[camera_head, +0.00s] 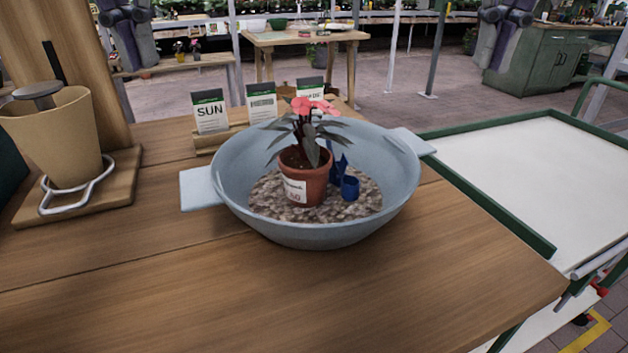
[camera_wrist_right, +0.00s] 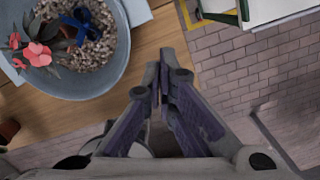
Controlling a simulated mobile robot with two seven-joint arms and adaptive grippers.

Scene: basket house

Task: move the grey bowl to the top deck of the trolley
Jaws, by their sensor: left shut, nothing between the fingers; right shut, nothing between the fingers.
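The grey bowl (camera_head: 305,236) stands upright on the wooden table, with a flat handle at its left and right. It holds pebbles, a potted pink-flowered plant (camera_head: 304,178) and a small blue item (camera_head: 349,187). The bowl also shows at the upper left of the right wrist view (camera_wrist_right: 75,90). The trolley's white top deck (camera_head: 540,180), rimmed in green, is right of the table; its visible part is bare. My left gripper (camera_head: 132,62) and right gripper (camera_head: 486,62) hang at the top of the head view, shut and empty, apart from the bowl.
Seed-packet cards (camera_head: 211,112) stand in a wooden holder behind the bowl. A tan pot (camera_head: 55,140) sits on a board at the left. The table front (camera_head: 200,300) is clear. Brick floor (camera_wrist_right: 250,70) lies right of the table edge.

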